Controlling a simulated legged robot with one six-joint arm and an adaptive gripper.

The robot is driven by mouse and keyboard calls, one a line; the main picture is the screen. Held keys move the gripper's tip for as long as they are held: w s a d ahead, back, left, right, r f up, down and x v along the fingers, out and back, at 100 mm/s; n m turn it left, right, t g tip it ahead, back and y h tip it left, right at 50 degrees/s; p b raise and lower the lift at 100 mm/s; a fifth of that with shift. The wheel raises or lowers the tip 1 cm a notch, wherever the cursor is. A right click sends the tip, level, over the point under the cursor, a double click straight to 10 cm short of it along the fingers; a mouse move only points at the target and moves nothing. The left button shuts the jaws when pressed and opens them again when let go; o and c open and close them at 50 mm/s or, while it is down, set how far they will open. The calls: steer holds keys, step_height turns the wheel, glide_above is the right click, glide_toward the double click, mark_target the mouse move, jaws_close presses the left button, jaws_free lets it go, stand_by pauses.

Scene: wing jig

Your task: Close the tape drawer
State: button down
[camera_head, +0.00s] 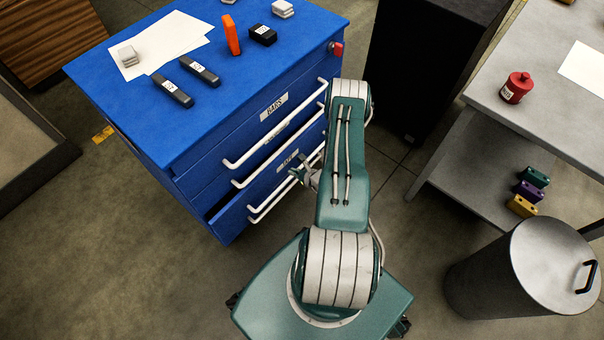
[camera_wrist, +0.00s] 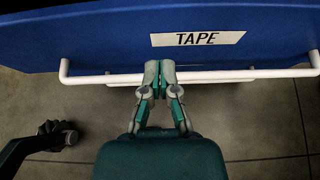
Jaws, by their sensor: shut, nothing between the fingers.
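The tape drawer (camera_wrist: 100,45) is a blue drawer front with a white TAPE label (camera_wrist: 198,39) and a long white bar handle (camera_wrist: 230,75). In the head view its label (camera_head: 287,161) is low on the blue cabinet (camera_head: 130,75). A dark gap beside the drawer front's left end suggests it stands partly out. My gripper (camera_wrist: 160,66) is shut and empty, with its fingertips at the middle of the handle, overlapping it in the wrist view. I cannot tell whether they touch. In the head view my gripper (camera_head: 303,173) is partly hidden by my arm.
The BARS drawer handle (camera_head: 245,155) and another handle sit above; a further white bar runs just below the tape handle. Several small items lie on the cabinet top. A grey table (camera_head: 540,115) and a metal bin (camera_head: 500,275) stand at right.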

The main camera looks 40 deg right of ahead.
mark_target(278, 163)
steer(key=w, duration=0.4)
steer(key=shift+w+a+f, duration=0.15)
steer(key=shift+a+f, duration=0.2)
steer(key=shift+f, duration=0.05)
steer(key=shift+w+d+f, duration=0.1)
steer(key=shift+w+d, duration=0.15)
steer(key=shift+w, duration=0.45)
steer(key=shift+a, duration=0.1)
steer(key=shift+w, duration=0.3)
steer(key=w, duration=0.4)
steer(key=shift+w+a, duration=0.15)
steer(key=shift+a, duration=0.05)
